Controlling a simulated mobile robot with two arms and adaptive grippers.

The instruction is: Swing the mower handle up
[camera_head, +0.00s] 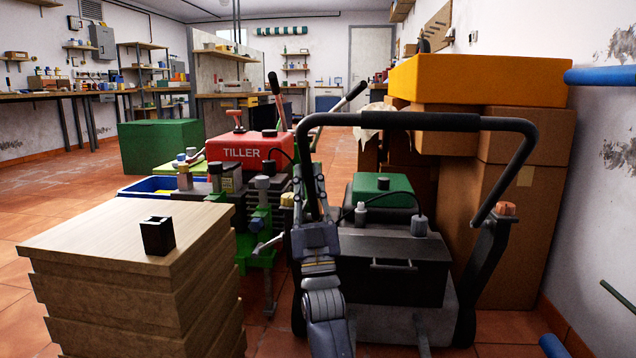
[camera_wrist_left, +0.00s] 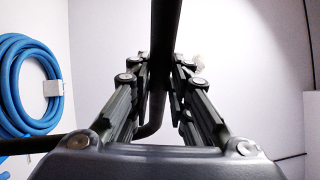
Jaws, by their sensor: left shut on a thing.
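The mower (camera_head: 395,245) stands in the centre right in the head view, with a dark body and a green-topped engine (camera_head: 380,188). An orange knob (camera_head: 506,209) sits at the right handle joint. My left gripper (camera_head: 313,190) is shut on the left side bar of the handle. In the left wrist view the dark handle bar (camera_wrist_left: 164,45) runs between the fingers of my left gripper (camera_wrist_left: 162,85). My right gripper is not in view.
A wooden stack (camera_head: 130,240) with a small black holder (camera_head: 157,236) stands at front left. A red tiller (camera_head: 245,152) and green machinery stand close left of the mower. Cardboard boxes (camera_head: 530,190) are close behind right. A blue hose coil (camera_wrist_left: 28,85) hangs on the wall.

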